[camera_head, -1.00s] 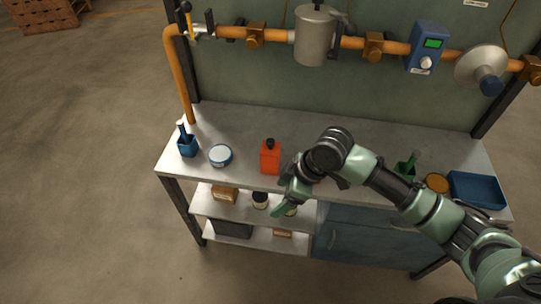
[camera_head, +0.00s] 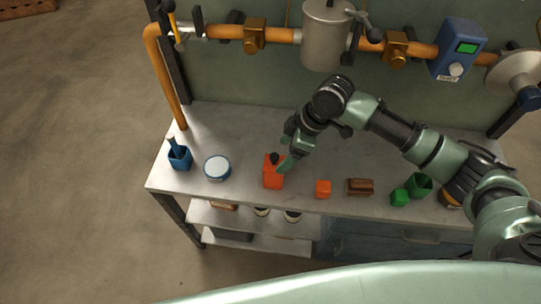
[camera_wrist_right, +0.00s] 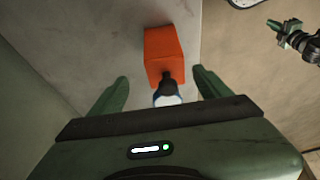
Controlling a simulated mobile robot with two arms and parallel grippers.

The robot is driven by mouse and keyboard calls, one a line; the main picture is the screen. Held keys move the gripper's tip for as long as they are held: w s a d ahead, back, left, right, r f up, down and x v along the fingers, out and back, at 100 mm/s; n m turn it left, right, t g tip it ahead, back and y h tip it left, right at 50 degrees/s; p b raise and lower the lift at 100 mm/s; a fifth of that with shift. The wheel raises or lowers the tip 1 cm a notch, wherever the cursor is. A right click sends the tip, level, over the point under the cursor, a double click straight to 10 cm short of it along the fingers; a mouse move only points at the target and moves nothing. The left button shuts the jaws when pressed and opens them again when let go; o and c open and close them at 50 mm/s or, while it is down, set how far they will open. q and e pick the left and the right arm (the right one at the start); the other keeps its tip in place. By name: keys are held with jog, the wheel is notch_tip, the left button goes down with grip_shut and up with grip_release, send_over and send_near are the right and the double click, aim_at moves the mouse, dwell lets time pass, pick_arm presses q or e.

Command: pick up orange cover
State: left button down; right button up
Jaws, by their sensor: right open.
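An orange block-shaped bottle (camera_head: 273,173) with a black cap stands on the workbench. A smaller orange block (camera_head: 323,188) lies to its right; I cannot tell which of the two is the cover. My right gripper (camera_head: 283,162) is at the bottle's top, close to its cap. In the right wrist view the open fingers of this gripper (camera_wrist_right: 160,84) lie on either side of the bottle (camera_wrist_right: 164,52) and its dark neck, with gaps on both sides. A green gripper, seemingly my left (camera_wrist_right: 288,36), shows small at the upper right there; its jaws are unclear.
A blue cup (camera_head: 180,159) and a round white-blue tin (camera_head: 217,168) stand left of the bottle. A brown block (camera_head: 360,187), green block (camera_head: 400,197) and green cup (camera_head: 420,184) stand right. An orange pipe (camera_head: 225,32) with fittings runs behind the bench.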

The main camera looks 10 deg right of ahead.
aim_at(277, 163)
jog(key=shift+w+a+f, duration=0.1)
jog(key=shift+w+f, duration=0.15)
jog(key=f, duration=0.1)
jog(key=a+f, duration=0.1)
jog(key=s+f+p, duration=0.1)
jog(key=shift+a, duration=0.3)
jog(key=x, duration=0.3)
jog(key=shift+d+p, duration=0.1)
jog(key=shift+p, duration=0.25)
jog(key=shift+w+f, duration=0.15)
jog(key=shift+f, duration=0.25)
jog(key=c, duration=1.5)
jog(key=shift+c, duration=0.8)
pick_arm(q)
jog(key=shift+s+r, duration=0.45)
jog(key=shift+r, duration=0.4)
